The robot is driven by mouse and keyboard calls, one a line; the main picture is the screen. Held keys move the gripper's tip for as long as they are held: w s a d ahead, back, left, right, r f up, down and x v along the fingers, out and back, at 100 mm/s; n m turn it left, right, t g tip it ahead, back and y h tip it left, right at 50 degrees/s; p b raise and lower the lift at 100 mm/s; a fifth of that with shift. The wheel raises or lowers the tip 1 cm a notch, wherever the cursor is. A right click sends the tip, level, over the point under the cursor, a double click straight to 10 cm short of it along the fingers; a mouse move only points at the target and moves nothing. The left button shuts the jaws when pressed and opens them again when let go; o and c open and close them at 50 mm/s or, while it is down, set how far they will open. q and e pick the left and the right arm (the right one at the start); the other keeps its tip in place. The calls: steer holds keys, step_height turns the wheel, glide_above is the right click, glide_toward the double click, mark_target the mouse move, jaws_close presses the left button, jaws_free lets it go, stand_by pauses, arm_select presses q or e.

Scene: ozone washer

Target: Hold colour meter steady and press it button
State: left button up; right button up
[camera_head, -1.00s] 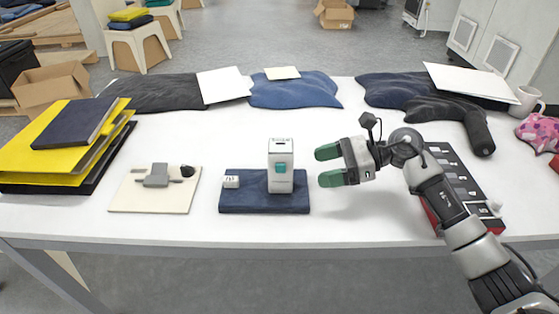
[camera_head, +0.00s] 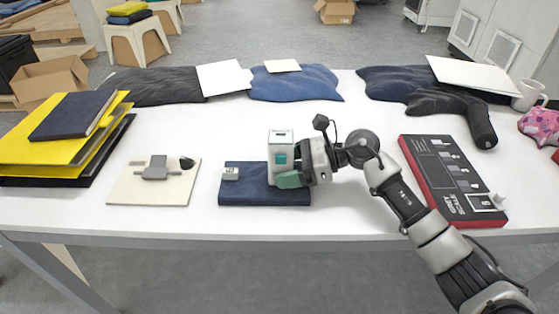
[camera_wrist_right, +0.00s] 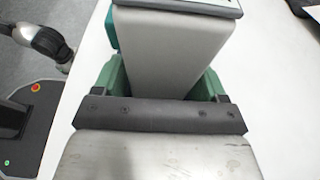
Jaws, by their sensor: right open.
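In the right wrist view the meter (camera_wrist_right: 170,50) stands between the two green fingers (camera_wrist_right: 165,80). Whether either finger touches it I cannot tell. My left gripper is not in view.
A red-edged dark panel (camera_head: 450,175) lies right. Dark garments (camera_head: 150,90) line the back.

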steer(key=c, duration=0.6)
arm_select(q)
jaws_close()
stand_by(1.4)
